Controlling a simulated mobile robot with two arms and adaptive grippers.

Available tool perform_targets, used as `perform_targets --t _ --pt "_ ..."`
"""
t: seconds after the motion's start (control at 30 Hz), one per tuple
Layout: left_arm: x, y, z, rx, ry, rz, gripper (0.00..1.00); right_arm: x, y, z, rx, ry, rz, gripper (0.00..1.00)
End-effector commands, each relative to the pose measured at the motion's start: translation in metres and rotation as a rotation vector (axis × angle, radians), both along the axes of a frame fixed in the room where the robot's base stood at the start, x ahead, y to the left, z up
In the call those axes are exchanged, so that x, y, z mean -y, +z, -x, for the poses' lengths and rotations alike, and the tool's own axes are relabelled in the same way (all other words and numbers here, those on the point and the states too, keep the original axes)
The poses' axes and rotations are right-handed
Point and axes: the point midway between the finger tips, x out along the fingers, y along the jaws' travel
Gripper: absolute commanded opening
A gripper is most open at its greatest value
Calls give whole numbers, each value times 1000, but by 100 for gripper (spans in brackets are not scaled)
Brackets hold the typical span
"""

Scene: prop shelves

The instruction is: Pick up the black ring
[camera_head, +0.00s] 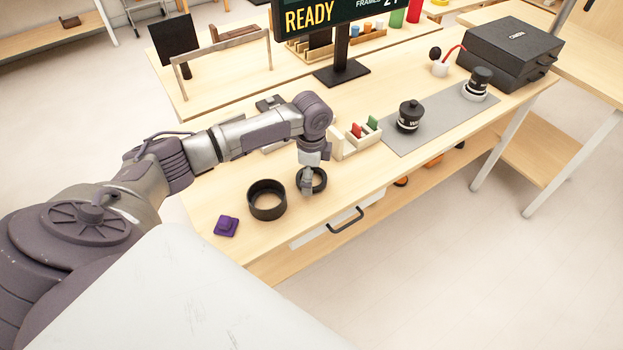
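A small black ring (321,180) is on the wooden bench near its front edge. My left gripper (307,188) points down at this ring, and its fingers overlap the ring's left part. The fingers are small here and partly merge with the ring, so I cannot tell whether they are open or shut on its wall. A larger, wider black ring (267,209) stands just to the left, apart from the gripper. My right gripper is not in view.
A purple block (226,226) lies at the left. A holder with red and green pieces (357,142) stands right of the gripper. Farther right are a grey mat (440,121) with two black cylindrical items and a black case (510,50). A monitor (340,70) stands behind.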

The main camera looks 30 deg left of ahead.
Motion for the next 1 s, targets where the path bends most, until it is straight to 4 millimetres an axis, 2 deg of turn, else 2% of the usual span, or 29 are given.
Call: perform_targets --t 0.03,0.23,0.27,0.53,0.67,0.87,1.0 --pt "0 0 0 0 0 0 88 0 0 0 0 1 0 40" --pt "0 0 0 0 0 0 55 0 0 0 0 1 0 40" --pt "0 1 0 0 0 0 54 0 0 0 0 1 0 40" --pt "0 2 0 1 0 0 54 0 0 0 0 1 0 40" --pt "0 10 -1 3 -1 1 54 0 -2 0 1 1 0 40" --pt "0 41 -2 5 0 1 54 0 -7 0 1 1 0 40" --pt "21 58 -26 6 -2 5 53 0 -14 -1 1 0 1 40"
